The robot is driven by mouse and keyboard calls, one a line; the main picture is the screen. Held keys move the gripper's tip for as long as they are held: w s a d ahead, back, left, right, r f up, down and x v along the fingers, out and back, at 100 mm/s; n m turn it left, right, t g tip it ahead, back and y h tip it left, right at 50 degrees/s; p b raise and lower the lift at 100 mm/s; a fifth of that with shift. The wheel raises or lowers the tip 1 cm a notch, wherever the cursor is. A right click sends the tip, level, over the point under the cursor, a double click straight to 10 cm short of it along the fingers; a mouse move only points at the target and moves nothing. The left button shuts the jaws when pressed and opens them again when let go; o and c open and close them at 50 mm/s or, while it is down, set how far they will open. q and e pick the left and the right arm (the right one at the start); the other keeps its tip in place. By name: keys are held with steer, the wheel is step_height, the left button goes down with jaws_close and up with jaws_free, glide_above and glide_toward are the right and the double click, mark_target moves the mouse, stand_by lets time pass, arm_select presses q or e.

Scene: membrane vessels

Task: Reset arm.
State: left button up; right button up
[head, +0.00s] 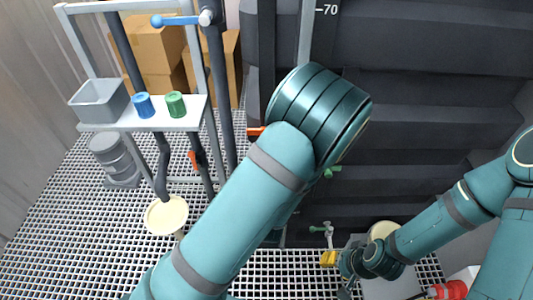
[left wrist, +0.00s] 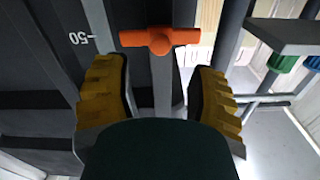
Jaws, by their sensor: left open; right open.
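My left arm crosses the middle of the head view and hides its own gripper there. In the left wrist view my left gripper (left wrist: 161,75) is open, with yellow-padded fingers spread apart. An orange T-shaped handle (left wrist: 160,39) on a grey upright lies beyond and between the fingertips, with no visible contact. An orange piece (head: 256,131) also shows beside my left arm in the head view, partly hidden. My right gripper (head: 335,274) is open at the lower right of the head view, with a yellow finger pad showing, low in front of the dark vessel wall.
A shelf (head: 140,124) at the left holds a grey bin (head: 99,101), a blue cup (head: 143,105) and a green cup (head: 176,104). Pipes with a blue lever (head: 176,20) stand beside it. A green-handled valve (head: 322,229) is near my right gripper. Grating floor (head: 70,225) is open at left.

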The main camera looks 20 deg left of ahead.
stand_by(0.3)
arm_select(q)
steer(key=s+f+g+h, duration=0.1)
steer(key=s+f+g, duration=0.15)
steer(key=f, duration=0.25)
steer(key=s+f+n+g+h, duration=0.1)
steer(key=f+g, duration=0.2)
steer(key=f, duration=0.1)
steer(key=s+f+g+h, duration=0.1)
steer(key=f+g, duration=0.1)
steer(key=f, duration=0.3)
steer(key=s+d+f+g+h, duration=0.2)
steer(key=s+g+h, duration=0.1)
steer(key=s+g, duration=0.1)
steer(key=s+d+f+g+h, duration=0.2)
steer(key=s+f+g, duration=0.1)
steer(key=s, duration=0.4)
steer(key=shift+s+d+f+g+h, duration=0.15)
steer(key=shift+s+d+g+h, duration=0.2)
steer(key=shift+g, duration=0.3)
